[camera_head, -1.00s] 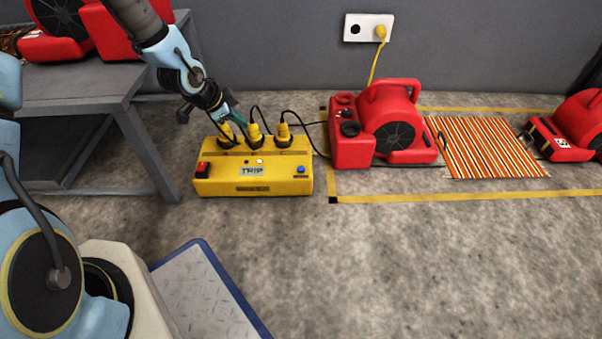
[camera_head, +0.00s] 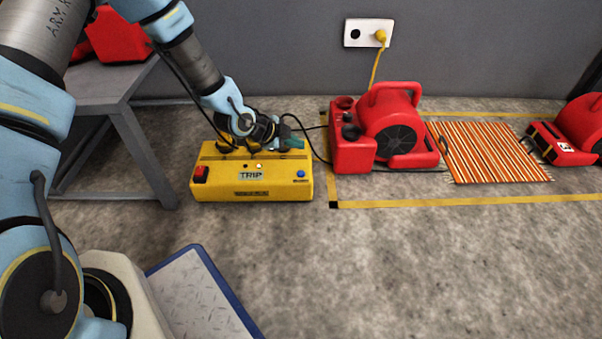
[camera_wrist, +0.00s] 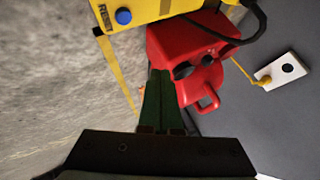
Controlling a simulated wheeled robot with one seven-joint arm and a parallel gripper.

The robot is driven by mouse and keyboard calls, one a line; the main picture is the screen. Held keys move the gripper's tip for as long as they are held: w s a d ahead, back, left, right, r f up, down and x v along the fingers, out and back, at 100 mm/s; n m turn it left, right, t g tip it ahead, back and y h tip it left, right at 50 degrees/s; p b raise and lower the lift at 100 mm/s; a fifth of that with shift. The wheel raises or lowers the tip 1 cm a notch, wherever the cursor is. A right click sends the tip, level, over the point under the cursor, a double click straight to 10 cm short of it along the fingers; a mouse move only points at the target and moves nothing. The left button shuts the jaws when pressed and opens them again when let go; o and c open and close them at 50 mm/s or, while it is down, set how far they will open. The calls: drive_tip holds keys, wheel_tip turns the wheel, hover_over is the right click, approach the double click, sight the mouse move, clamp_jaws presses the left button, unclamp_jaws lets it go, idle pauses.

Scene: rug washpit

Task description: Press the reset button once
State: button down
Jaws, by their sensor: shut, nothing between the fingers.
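The yellow power box (camera_head: 252,187) stands on the floor with a "TRIP" label on its front. The blue reset button (camera_head: 301,174) is at the right end of its front face. It also shows in the wrist view (camera_wrist: 124,17), beside a "RESET" label. A red switch (camera_head: 201,174) is at the left end. My gripper (camera_head: 300,143) is over the back right of the box, with its green fingers pointing right. In the wrist view my gripper (camera_wrist: 161,72) is shut and empty, apart from the button. My wrist hides most of the yellow plugs on top.
A red blower (camera_head: 392,132) stands right of the box, near my fingers. Black cables run between them. A striped rug (camera_head: 493,152) lies farther right inside yellow floor tape (camera_head: 450,201). A grey table (camera_head: 128,125) is at left.

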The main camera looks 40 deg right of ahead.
drive_tip(key=b, duration=0.6)
hover_over(297, 175)
drive_tip(key=shift+f, duration=4.15)
drive_tip(key=shift+f, duration=0.15)
drive_tip(key=shift+f, duration=0.25)
drive_tip(key=shift+f, duration=0.45)
drive_tip(key=shift+r+p, duration=0.5)
drive_tip(key=shift+r, duration=0.35)
drive_tip(key=shift+r, duration=0.1)
drive_tip(key=shift+r+p, duration=1.95)
drive_tip(key=shift+r, duration=0.45)
